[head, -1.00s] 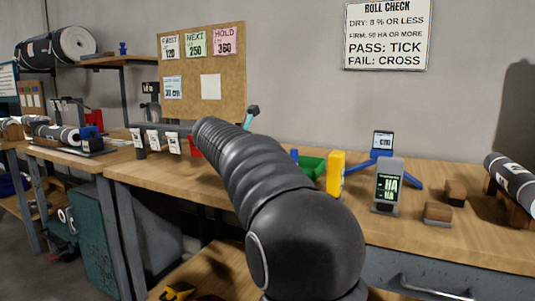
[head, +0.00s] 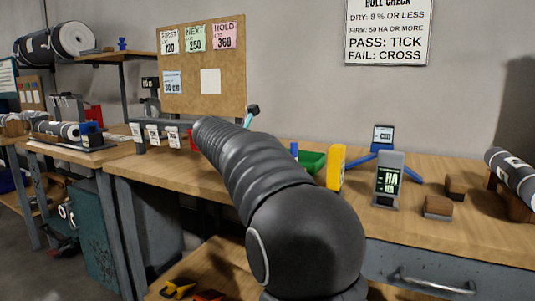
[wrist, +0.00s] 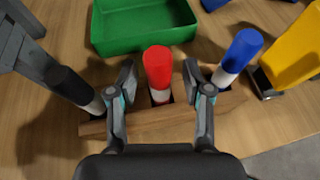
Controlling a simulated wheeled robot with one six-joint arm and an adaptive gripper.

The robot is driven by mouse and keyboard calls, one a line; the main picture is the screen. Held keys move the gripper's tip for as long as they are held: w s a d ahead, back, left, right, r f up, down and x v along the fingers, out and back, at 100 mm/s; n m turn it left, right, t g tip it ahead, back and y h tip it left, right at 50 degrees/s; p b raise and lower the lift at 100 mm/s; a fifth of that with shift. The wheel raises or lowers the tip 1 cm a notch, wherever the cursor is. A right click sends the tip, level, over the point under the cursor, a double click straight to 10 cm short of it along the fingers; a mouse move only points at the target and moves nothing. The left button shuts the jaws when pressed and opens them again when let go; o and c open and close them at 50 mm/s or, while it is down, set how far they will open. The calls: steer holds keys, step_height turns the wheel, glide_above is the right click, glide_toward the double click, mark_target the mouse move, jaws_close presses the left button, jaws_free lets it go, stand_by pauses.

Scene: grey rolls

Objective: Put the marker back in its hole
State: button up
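In the wrist view, a red-capped marker (wrist: 158,68) with a white barrel stands at the middle of a wooden block (wrist: 135,122), its lower end at a dark hole. A black marker (wrist: 74,86) stands at the block's left and a blue-capped marker (wrist: 240,52) at its right. My gripper (wrist: 160,84) is open, one finger on each side of the red marker, with visible gaps to it. The left finger is between the black and red markers; the right finger is close to the blue one. In the head view my arm hides the block and most of the gripper.
A green tray (wrist: 145,22) lies just beyond the markers. A yellow device (wrist: 292,52) stands close at the right. In the head view, a grey gauge (head: 388,180) and wooden blocks (head: 438,207) stand farther right on the bench, with bare wood in front.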

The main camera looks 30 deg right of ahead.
steer(key=v, duration=1.2)
stand_by(0.4)
steer(key=s+a+f+m+g+y, duration=0.1)
steer(key=s+a+f+m+y, duration=0.25)
steer(key=f+m, duration=0.4)
steer(key=s+a+f+m+y, duration=0.3)
steer(key=s+f+m, duration=0.15)
steer(key=f, duration=0.55)
steer(key=s+a+f+m+y, duration=0.1)
steer(key=s+f+m, duration=0.3)
steer(key=s, duration=0.8)
steer(key=s+a+f+m+y+p, duration=0.1)
steer(key=s+f+m+y, duration=0.3)
steer(key=s, duration=0.9)
steer(key=shift+a+f+m+t, duration=0.3)
steer(key=shift+a+f+m, duration=0.4)
steer(key=shift+m, duration=1)
